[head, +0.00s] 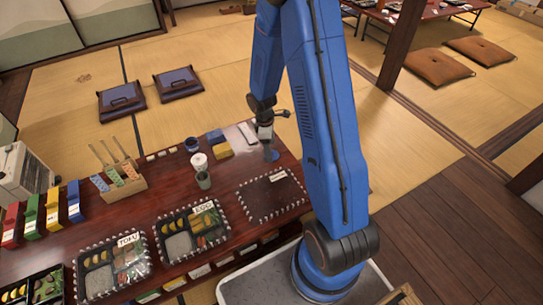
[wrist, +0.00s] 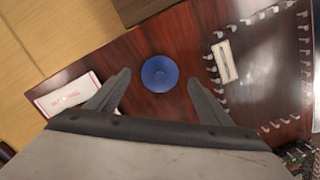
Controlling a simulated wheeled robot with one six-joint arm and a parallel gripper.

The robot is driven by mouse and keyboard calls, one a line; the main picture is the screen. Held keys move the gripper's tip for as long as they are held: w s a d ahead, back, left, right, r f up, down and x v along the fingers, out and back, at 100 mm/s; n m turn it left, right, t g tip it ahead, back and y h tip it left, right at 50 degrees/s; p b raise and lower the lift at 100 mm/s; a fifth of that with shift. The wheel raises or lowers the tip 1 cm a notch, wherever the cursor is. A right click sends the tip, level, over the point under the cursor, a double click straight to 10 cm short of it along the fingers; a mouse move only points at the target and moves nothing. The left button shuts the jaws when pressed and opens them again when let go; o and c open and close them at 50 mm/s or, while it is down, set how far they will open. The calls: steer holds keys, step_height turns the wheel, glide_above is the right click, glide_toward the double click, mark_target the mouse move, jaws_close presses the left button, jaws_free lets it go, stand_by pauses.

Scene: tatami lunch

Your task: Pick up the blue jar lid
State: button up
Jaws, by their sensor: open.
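The blue jar lid (wrist: 160,74) is a round blue disc lying on the dark red-brown table in the wrist view. My gripper (wrist: 158,82) is open, with one dark finger to the left of the lid and one to the right. Clear table shows between the lid and each finger, and nothing is held. In the head view my gripper (head: 268,148) points down over the table's far right part. I cannot make out the lid there; the gripper may hide it.
A clip-edged area with a white label (head: 278,175) is right of the lid. A white card (wrist: 68,95) lies left. Cups (head: 199,161), a yellow box (head: 222,150) and filled lunch trays (head: 192,232) stand left on the table (head: 160,196).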

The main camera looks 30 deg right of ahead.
steer(key=shift+d+f, duration=0.15)
steer(key=shift+f, duration=0.9)
steer(key=c, duration=1.1)
steer(key=shift+c, duration=0.2)
step_height(320, 180, up, 9)
steer(key=shift+r, duration=0.1)
steer(key=w+a+r+n, duration=0.1)
steer(key=w+a+n, duration=0.2)
steer(key=w+a, duration=0.7)
steer(key=w+a+n, duration=0.3)
steer(key=w+a, duration=0.8)
steer(key=a, duration=0.8)
steer(key=shift+w+a+r+t, duration=0.2)
steer(key=shift+a+r+t, duration=0.1)
steer(key=shift+r, duration=0.1)
